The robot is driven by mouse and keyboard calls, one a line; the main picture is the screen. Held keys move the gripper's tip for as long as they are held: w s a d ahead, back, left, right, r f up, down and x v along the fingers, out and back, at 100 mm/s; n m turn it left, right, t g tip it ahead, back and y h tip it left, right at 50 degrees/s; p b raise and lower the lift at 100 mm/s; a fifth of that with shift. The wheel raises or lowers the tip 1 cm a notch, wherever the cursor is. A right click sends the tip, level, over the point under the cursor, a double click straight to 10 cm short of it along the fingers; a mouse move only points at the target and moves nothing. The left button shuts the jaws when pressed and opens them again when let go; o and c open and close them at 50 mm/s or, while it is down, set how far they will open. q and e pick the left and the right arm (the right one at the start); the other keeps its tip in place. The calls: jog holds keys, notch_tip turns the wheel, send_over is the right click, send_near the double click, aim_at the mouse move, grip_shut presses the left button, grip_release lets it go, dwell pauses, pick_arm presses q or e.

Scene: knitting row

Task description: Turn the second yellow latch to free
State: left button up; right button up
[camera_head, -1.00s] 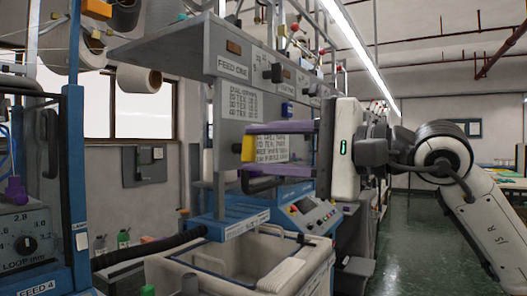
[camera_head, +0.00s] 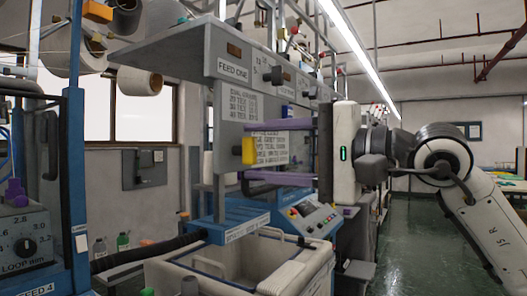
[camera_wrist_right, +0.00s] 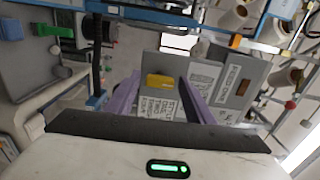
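A yellow latch (camera_head: 249,151) sits on the front of the grey panel under the FEED ONE sign. My right gripper (camera_head: 252,150) reaches it from the right. Its two purple fingers are apart, one above and one below the latch in the head view. In the right wrist view the yellow latch (camera_wrist_right: 160,81) lies between the tips of the spread fingers. Whether a finger touches it cannot be told. Another yellow latch is not clearly visible. My left gripper is not in view.
The FEED ONE panel (camera_head: 233,68) overhangs the latch. A white label (camera_head: 275,148) with print lies behind the fingers. A blue-grey control box (camera_head: 310,217) and an open bin (camera_head: 240,262) stand below. A dial unit (camera_head: 28,245) stands at left. The aisle floor (camera_head: 410,240) is clear.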

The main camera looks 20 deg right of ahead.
jog(key=shift+o, duration=0.2)
jog(key=shift+s+d, duration=0.25)
pick_arm(q)
jog(key=b, duration=0.1)
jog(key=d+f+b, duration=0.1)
jog(key=b, duration=0.1)
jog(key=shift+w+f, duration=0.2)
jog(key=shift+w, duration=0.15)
pick_arm(e)
jog(key=v, duration=0.9)
jog(key=shift+s, duration=0.3)
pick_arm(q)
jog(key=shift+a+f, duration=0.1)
pick_arm(e)
jog(key=shift+d, duration=0.15)
